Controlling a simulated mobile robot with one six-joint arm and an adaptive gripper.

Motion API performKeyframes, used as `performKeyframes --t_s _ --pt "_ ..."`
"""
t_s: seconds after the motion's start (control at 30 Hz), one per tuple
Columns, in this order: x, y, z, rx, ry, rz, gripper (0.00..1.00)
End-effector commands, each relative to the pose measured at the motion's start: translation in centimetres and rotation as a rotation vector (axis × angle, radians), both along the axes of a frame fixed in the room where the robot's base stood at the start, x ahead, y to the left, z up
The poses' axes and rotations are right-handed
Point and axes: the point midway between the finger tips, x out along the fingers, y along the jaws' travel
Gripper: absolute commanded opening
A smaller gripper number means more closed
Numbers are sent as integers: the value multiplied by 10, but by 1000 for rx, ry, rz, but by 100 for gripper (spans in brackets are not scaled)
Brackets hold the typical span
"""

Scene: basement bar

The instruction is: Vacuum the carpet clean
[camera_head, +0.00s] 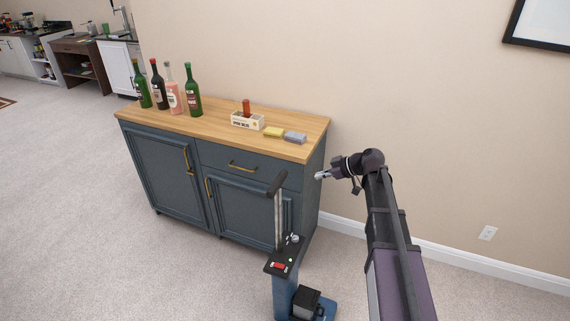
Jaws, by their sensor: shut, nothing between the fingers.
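A light grey carpet (75,210) covers the floor. An upright vacuum cleaner (283,292), blue with a dark handle (277,183) on a thin silver pole, stands in front of the cabinet. Its dark top carries a red button (279,266); its lower end is cut off by the bottom edge of the picture. My gripper (319,176) is shut and empty. In the picture it is to the right of the handle, with a visible gap between them. I see no clear dirt on the carpet.
A blue cabinet (165,168) with a wooden top stands against the wall. It holds several bottles (193,90), a small box (247,122), a yellow sponge (273,132) and a grey block (295,138). Open carpet lies to the left. Further furniture (80,65) stands far back left.

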Motion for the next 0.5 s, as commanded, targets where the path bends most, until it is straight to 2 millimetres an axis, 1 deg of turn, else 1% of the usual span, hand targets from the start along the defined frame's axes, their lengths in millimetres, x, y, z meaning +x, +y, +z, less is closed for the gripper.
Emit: performKeyframes --t_s 0.33,0.5 --pt "0 0 0 0 -1 0 0" --pt "2 3 0 0 -1 -1 0"
